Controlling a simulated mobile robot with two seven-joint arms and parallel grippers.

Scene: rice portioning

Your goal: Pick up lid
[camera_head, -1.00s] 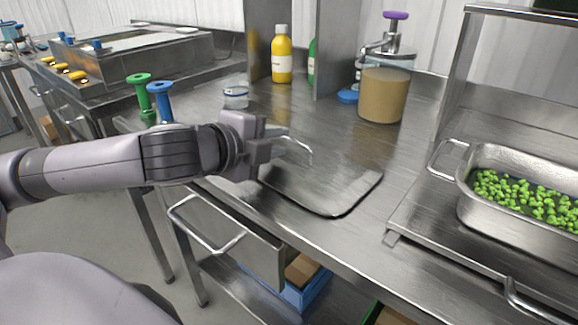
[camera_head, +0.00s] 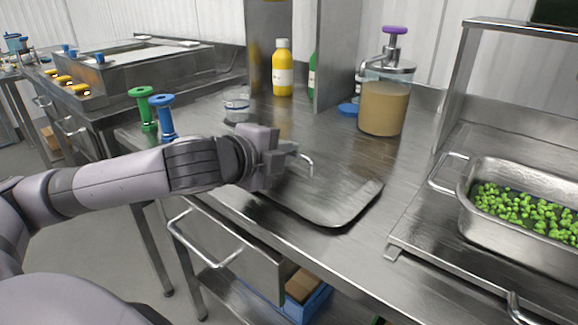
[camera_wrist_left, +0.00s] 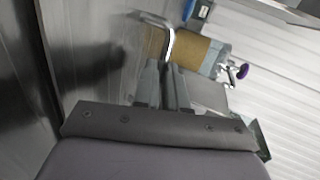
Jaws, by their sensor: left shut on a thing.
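The lid (camera_head: 335,208) is a flat metal sheet with rounded corners and a raised bent-wire handle (camera_head: 309,166). It is at the front of the steel worktop in the head view; I cannot tell whether it touches the surface. My left gripper (camera_head: 292,158) is shut on the lid's handle, which also shows in the left wrist view (camera_wrist_left: 170,38) rising from between the fingers (camera_wrist_left: 168,85). The gripper hides part of the handle and the lid's left side. My right gripper is in neither view.
A green (camera_head: 146,108) and a blue handled tool (camera_head: 163,118) stand at the left.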

